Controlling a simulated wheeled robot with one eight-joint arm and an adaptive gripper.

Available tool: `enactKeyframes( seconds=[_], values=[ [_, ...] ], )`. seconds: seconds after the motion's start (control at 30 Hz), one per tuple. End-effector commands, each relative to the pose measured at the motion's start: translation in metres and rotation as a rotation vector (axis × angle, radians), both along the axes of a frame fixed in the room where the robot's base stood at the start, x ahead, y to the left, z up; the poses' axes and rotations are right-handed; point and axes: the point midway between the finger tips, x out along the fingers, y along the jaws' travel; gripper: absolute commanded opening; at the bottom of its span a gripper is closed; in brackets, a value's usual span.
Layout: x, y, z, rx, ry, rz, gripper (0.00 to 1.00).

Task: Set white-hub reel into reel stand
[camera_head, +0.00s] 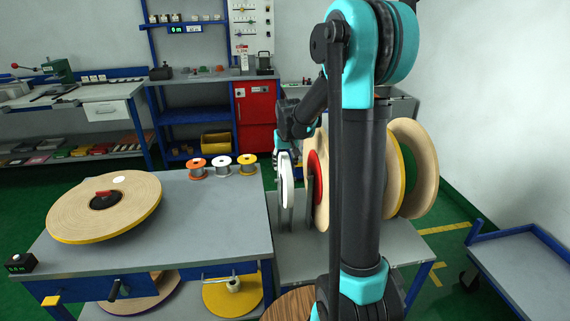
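A narrow upright disc with a white face (287,182) and a grey rim, seen nearly edge-on, is just left of the red-hub reel; it looks like the white-hub reel. My gripper (280,153) is at its upper edge and seems to touch it. The fingers are small and dark, so I cannot tell whether they are closed on it. Grey upright plates (302,214) below and beside the disc look like part of the reel stand, on a grey table (300,263). My arm hides the stand's middle, and whether the disc is seated is not clear.
A red-hub reel (318,180) and large tan reels (414,165) stand upright beside my arm. The left bench (205,232) holds a large flat tape reel (140,207) and orange, white and yellow spools (221,166). A blue-edged cart (525,262) stands at right.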

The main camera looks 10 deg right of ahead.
Motion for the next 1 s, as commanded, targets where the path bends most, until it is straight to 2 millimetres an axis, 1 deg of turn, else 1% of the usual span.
enactKeyframes(
  seconds=[0.23, 0.37, 0.47, 0.7, 0.8, 0.9, 1.0],
  values=[
    [0.000, 0.000, 0.001, 0.000, 0.000, 0.000, 0.49],
    [-0.003, 0.000, 0.009, 0.000, 0.000, 0.000, 0.49],
    [-0.008, 0.000, 0.023, 0.000, 0.000, 0.000, 0.49],
    [-0.022, 0.000, 0.070, 0.000, 0.000, 0.000, 0.49],
    [-0.028, 0.000, 0.088, 0.000, 0.000, 0.000, 0.49],
    [-0.031, 0.000, 0.101, 0.000, 0.000, 0.000, 0.49],
    [-0.034, 0.000, 0.109, 0.000, 0.000, 0.000, 0.49]
  ],
)
